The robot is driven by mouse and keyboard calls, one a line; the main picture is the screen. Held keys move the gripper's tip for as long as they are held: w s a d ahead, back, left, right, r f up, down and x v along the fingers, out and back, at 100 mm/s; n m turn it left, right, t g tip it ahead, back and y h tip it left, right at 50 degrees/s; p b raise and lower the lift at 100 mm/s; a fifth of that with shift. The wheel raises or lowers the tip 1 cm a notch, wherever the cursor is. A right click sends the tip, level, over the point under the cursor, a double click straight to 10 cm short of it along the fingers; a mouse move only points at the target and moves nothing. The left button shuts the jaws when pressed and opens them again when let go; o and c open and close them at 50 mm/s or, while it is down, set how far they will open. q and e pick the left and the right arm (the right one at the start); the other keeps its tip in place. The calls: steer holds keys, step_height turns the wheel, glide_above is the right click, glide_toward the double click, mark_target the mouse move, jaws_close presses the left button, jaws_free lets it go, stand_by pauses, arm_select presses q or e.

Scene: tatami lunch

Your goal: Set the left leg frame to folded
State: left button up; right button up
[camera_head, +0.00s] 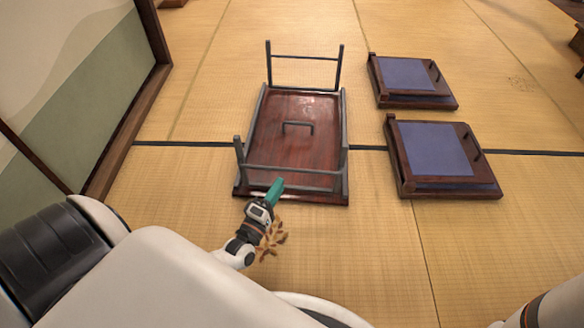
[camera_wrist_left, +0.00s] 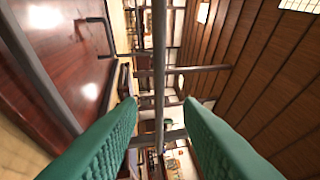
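A low dark-red table (camera_head: 305,112) lies upside down on the tatami, its underside facing up. Its far leg frame (camera_head: 305,57) stands up, two grey posts joined by a crossbar. Its near leg frame (camera_head: 300,171) also stands up at the near edge; which one is the left leg frame I cannot tell. My left gripper (camera_head: 276,190), with teal fingers, is at the near frame's crossbar. In the left wrist view the fingers are apart, and a grey bar (camera_wrist_left: 159,70) runs between them; contact is not clear. My right gripper is not in view.
Two dark wooden pieces with blue tops (camera_head: 408,74) (camera_head: 437,148) lie right of the table. A small handle (camera_head: 297,125) stands on the table's underside. Brown bits (camera_head: 272,241) lie beside my left wrist. A wall panel (camera_head: 75,85) is at left.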

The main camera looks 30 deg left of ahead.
mark_target(290, 169)
arm_select(q)
steer(key=b+x, duration=0.1)
steer(key=x, duration=0.2)
steer(key=b+x, duration=0.2)
steer(key=x, duration=0.2)
steer(key=shift+w+f, duration=0.15)
steer(key=shift+w, duration=0.25)
steer(key=shift+w+r, duration=0.2)
steer(key=shift+w, duration=0.35)
jaws_close()
